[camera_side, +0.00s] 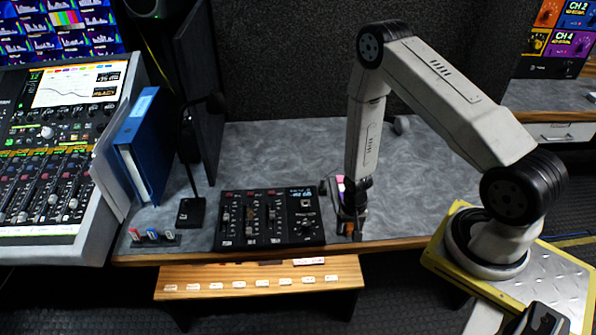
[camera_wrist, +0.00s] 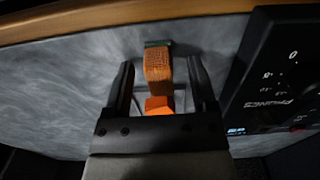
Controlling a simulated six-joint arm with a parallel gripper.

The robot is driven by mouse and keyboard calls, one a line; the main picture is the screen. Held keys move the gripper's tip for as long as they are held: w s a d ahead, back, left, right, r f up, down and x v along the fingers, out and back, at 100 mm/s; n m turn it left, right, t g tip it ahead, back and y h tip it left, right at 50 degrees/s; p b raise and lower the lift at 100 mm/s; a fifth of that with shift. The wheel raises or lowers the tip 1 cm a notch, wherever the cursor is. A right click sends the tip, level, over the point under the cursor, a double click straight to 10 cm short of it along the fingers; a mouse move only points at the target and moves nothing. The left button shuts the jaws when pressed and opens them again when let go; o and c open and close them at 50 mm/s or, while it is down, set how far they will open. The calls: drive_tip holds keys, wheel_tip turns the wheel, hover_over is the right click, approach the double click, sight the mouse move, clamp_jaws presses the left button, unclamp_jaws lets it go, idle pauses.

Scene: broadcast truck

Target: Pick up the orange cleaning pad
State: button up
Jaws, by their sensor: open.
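The orange cleaning pad (camera_wrist: 158,66) shows in the wrist view as a textured orange block with a dark green end, on the grey desktop. A brighter orange part (camera_wrist: 158,104) shows closer to my gripper; I cannot tell if it belongs to the pad. My gripper (camera_wrist: 162,72) is open, with one finger on each side of the pad and gaps visible at both sides. In the side view my gripper (camera_side: 350,222) points down at the desk's front edge, right of the black control panel. The pad is mostly hidden there.
The black control panel (camera_side: 268,219) stands close to my gripper's left in the side view. A small pink and white item (camera_side: 340,183) is partly hidden behind my gripper. A blue binder (camera_side: 144,145) and a mixing console (camera_side: 52,196) stand farther left. The desktop behind is clear.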

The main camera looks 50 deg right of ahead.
sight(350, 225)
idle(0.3)
clamp_jaws()
drive_tip(key=shift+r, duration=0.15)
drive_tip(key=shift+r, duration=4.85)
